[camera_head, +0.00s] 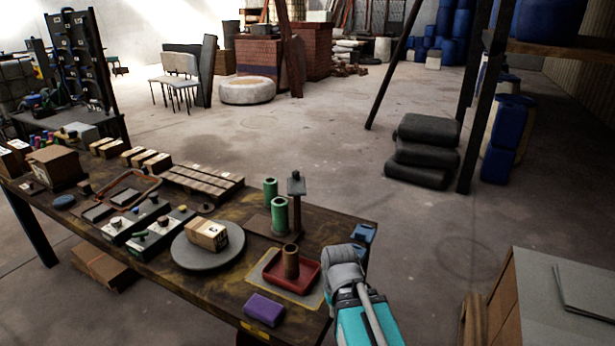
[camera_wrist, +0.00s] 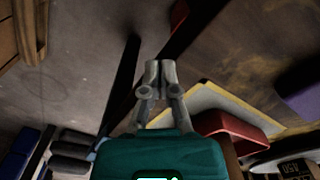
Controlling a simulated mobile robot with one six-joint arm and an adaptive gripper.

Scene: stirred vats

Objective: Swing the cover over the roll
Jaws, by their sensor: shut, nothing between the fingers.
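Two green upright rolls (camera_head: 280,216) and a dark post with a small flat cap (camera_head: 296,185) stand together on a brown base (camera_head: 259,227) near the table's right end. A brown roll (camera_head: 291,262) stands upright in a red tray (camera_head: 308,278). I cannot tell which part is the cover. My gripper (camera_head: 344,256) is at the table's right edge, just right of the red tray and apart from the rolls. In the wrist view my gripper (camera_wrist: 160,73) is shut and empty, with the red tray (camera_wrist: 240,128) to its right.
A purple block (camera_head: 264,309) lies at the front edge. A grey disc (camera_head: 185,252) bears a labelled box (camera_head: 207,234). Boxes, switch panels and trays crowd the table's left. A blue item (camera_head: 363,232) sits at the right corner. A wooden cabinet (camera_head: 540,300) stands at right; floor between is clear.

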